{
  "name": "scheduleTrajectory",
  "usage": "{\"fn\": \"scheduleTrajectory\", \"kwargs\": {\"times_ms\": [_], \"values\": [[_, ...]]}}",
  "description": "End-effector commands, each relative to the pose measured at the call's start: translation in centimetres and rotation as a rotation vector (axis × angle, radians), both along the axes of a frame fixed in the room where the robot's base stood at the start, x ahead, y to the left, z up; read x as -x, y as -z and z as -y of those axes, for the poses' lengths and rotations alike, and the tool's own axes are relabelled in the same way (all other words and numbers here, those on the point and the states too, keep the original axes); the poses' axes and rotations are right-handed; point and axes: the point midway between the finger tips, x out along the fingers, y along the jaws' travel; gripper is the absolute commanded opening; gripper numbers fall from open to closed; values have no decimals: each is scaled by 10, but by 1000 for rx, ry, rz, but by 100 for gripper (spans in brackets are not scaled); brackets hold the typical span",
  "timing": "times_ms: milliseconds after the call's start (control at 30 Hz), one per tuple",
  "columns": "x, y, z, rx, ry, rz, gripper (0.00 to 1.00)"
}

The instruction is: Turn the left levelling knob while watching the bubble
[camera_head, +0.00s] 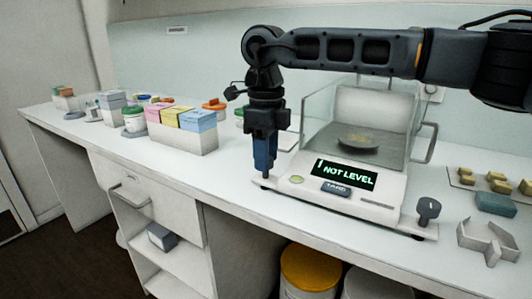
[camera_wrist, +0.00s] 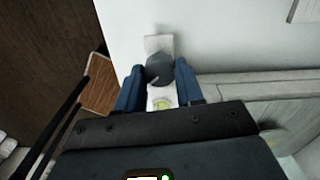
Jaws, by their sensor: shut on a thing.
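The balance (camera_head: 390,196) stands on the white bench with its display (camera_head: 343,176) reading "NOT LEVEL". My gripper (camera_head: 264,168) points straight down at the balance's front left corner. In the wrist view my gripper (camera_wrist: 160,70) has its blue fingers on either side of the dark grey left levelling knob (camera_wrist: 158,68), shut on it. A light pointer line shows on the knob's top. My gripper hides this knob in the head view. The yellow-green bubble level (camera_wrist: 162,104) sits just below the knob in the wrist view; it also shows in the head view (camera_head: 297,180). The bubble's exact position is too small to tell.
The right levelling knob (camera_head: 428,210) stands at the balance's front right corner. A glass draft shield (camera_head: 318,118) encloses the pan close to my arm. A holder with coloured boxes (camera_head: 185,137) is to the left. Yellow blocks (camera_head: 497,181) and a grey bracket (camera_head: 488,240) lie right.

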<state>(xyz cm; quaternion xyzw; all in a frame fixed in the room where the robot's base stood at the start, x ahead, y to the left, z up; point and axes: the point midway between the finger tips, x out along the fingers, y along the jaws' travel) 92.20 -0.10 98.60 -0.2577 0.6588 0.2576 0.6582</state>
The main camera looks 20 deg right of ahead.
Motion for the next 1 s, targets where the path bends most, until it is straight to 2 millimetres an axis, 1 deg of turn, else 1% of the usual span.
{"fn": "scheduleTrajectory", "kwargs": {"times_ms": [133,167,400,633,733,867,1000], "values": [[-1,-1,0,-1,1,4,6],[-1,-1,0,-1,1,4,38],[-1,-1,0,-1,1,2,61],[0,-1,0,-1,1,1,62],[-1,-6,0,-1,1,2,62],[-1,-24,0,1,1,5,62],[-1,-47,0,2,2,4,62]]}}
